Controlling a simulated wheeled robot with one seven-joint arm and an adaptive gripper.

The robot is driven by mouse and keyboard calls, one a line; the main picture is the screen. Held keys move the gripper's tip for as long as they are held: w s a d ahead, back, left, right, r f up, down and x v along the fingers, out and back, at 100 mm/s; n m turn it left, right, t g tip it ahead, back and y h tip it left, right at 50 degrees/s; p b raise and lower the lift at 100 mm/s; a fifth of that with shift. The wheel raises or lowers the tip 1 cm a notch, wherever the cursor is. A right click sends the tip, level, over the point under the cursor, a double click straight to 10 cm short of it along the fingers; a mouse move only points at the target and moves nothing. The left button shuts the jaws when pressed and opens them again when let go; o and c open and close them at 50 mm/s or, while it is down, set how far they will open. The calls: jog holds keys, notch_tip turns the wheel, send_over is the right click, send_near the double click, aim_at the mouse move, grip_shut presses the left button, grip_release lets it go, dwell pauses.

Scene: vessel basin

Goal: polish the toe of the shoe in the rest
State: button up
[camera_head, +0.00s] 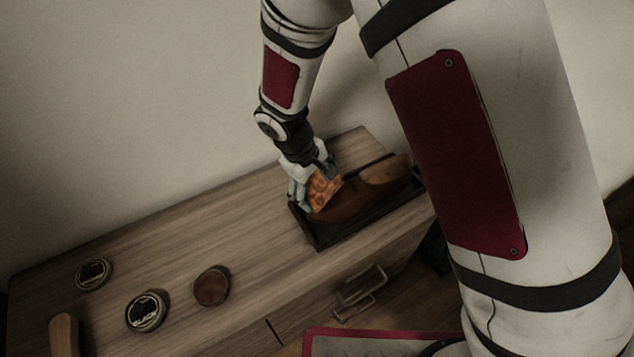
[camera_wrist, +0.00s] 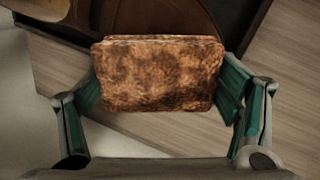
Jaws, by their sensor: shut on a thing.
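A brown leather shoe (camera_head: 365,190) lies in a dark, low-walled rest (camera_head: 352,232) at the far end of the wooden top. My gripper (camera_head: 312,187) is shut on a mottled orange-brown polishing block (camera_head: 325,188) at the left end of the shoe. In the wrist view the block (camera_wrist: 158,74) sits between the two green-padded fingers. Part of the shoe (camera_wrist: 165,18) shows behind it, along with the rest's dark edge (camera_wrist: 232,22). The block hides that end of the shoe, so I cannot tell whether they touch.
Two round tins with dark labels (camera_head: 94,273) (camera_head: 146,311) and a brown round tin or disc (camera_head: 211,286) stand on the wooden top (camera_head: 180,240). A wooden handle-like piece (camera_head: 64,335) lies at the near left. The wall is behind.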

aim_at(324, 193)
jog(key=shift+s+d+r+b, duration=0.15)
jog(key=shift+s+d, duration=0.25)
jog(key=shift+s, duration=0.25)
jog(key=shift+s+d+f+b, duration=0.15)
jog(key=shift+s+d, duration=0.2)
jog(key=shift+s, duration=0.3)
jog(key=shift+s+d+b, duration=0.35)
jog(key=shift+s+d, duration=0.05)
jog(key=shift+s, duration=0.3)
jog(key=shift+s+d+b, duration=0.35)
jog(key=shift+s+d, duration=0.05)
jog(key=shift+s, duration=0.25)
jog(key=shift+w+a+f, duration=0.1)
jog(key=shift+w+a, duration=0.25)
jog(key=shift+w, duration=0.35)
jog(key=shift+w+a, duration=0.45)
jog(key=shift+w, duration=0.3)
jog(key=shift+c, duration=1)
jog(key=shift+w+a+p, duration=0.3)
jog(key=shift+w+a, duration=0.1)
jog(key=shift+w, duration=0.35)
jog(key=shift+w+a+p, duration=0.25)
jog(key=shift+w+a, duration=0.15)
jog(key=shift+w, duration=0.3)
jog(key=shift+p+v, duration=2.05)
jog(key=shift+v, duration=1.05)
